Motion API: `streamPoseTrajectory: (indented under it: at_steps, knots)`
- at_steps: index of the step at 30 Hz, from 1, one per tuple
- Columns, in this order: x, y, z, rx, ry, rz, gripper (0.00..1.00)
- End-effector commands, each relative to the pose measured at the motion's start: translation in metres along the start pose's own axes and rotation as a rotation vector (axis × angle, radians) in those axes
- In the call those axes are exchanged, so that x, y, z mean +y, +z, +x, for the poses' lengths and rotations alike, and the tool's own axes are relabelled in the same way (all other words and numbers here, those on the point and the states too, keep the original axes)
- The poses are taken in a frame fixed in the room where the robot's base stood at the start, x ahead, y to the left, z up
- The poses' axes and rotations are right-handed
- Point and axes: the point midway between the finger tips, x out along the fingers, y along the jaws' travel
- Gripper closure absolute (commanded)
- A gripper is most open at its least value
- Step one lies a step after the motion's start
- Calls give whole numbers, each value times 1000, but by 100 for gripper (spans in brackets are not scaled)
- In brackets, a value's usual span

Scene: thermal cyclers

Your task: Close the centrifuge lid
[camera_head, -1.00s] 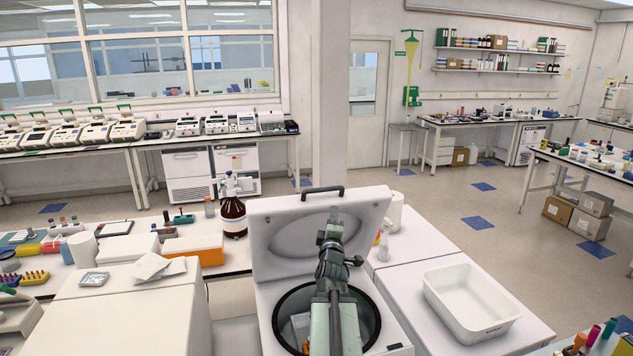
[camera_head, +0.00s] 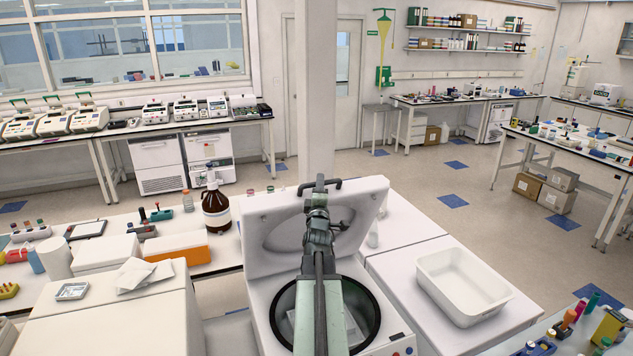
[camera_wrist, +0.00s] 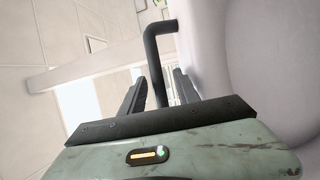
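The white centrifuge (camera_head: 262,300) stands in front of me with its round dark-rimmed bowl exposed. Its lid (camera_head: 268,222) is open, tilted up at the back. A dark bar handle (camera_head: 333,183) sits on the lid's top edge. My gripper (camera_head: 318,196) is at that handle in the head view, and my arm crosses over the bowl and hides part of it. In the wrist view, my gripper (camera_wrist: 159,76) has its two fingers apart, with the handle (camera_wrist: 153,58) running between them. Gaps show beside the handle, so the fingers do not look clamped on it.
A white empty tray (camera_head: 463,285) lies on the surface to the right. A brown bottle (camera_head: 216,212) and an orange box (camera_head: 176,247) stand to the left. A pale pillar (camera_head: 314,95) rises behind the lid. Open floor lies beyond on the right.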

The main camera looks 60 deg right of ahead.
Motion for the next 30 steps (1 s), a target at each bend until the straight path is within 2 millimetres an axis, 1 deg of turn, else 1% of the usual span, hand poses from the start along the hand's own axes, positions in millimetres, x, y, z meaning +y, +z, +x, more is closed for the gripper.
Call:
streamPoseTrajectory:
  at_steps: [1, 3, 11, 12, 14, 15, 16, 30]
  knots:
    - [1, 2, 8, -1, 0, 0, 62]
    - [1, 4, 11, -1, 0, 0, 62]
    - [1, 6, 13, -2, -1, 0, 62]
    - [1, 6, 12, -2, -1, 0, 65]
    - [0, 6, 12, -2, -1, 0, 82]
    - [0, 5, 12, -1, -1, 0, 93]
    - [0, 5, 12, -1, -1, 0, 100]
    - [0, 2, 12, 2, -2, 1, 100]
